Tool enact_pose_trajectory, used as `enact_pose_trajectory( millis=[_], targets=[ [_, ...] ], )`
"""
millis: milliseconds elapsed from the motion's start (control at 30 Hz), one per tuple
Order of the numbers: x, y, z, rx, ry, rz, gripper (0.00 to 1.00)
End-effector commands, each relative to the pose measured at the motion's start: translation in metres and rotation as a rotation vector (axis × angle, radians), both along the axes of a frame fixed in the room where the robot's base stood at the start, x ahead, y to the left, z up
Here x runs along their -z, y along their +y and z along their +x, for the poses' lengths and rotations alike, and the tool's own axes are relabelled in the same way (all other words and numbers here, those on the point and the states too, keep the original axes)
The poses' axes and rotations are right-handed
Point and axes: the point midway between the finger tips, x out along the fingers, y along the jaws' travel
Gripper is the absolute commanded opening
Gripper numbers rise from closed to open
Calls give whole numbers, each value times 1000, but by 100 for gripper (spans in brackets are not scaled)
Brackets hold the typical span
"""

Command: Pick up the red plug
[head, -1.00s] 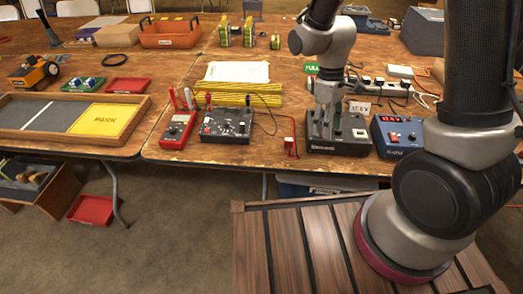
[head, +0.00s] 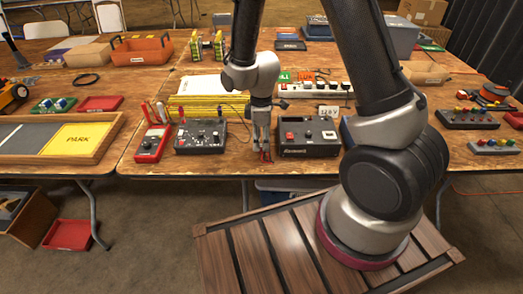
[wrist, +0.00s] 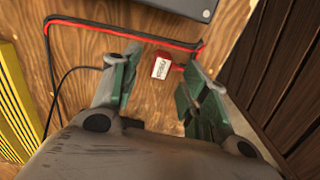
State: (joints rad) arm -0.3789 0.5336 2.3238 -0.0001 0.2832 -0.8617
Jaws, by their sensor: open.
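The red plug (wrist: 162,70) has a white label and lies on the wooden table between my spread fingers in the wrist view. A red cable leaves its right side, near my right fingertip. In the head view a small part of the red plug (head: 266,156) shows at the table's front edge, below my fingers. My gripper (head: 262,143) points down there, and its open green-padded fingers also show in the wrist view (wrist: 165,80). They stand either side of the plug, with gaps visible; exact height above the table is hard to tell.
A black charger box (head: 309,150) stands close right of my gripper. A dark panel box (head: 201,141) and a red meter (head: 151,146) stand left. Red and black cables (wrist: 120,30) run on the table. A power strip (head: 315,89) lies behind.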

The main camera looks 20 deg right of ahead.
Motion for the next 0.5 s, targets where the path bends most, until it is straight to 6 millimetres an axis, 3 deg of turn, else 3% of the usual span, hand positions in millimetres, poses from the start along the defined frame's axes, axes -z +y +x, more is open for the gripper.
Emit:
enact_pose_trajectory(
  millis=[200, 500],
  targets=[
    [32, -2, -2, 1, 3, -1, 45],
    [36, -1, -1, 1, 1, -1, 43]
  ],
)
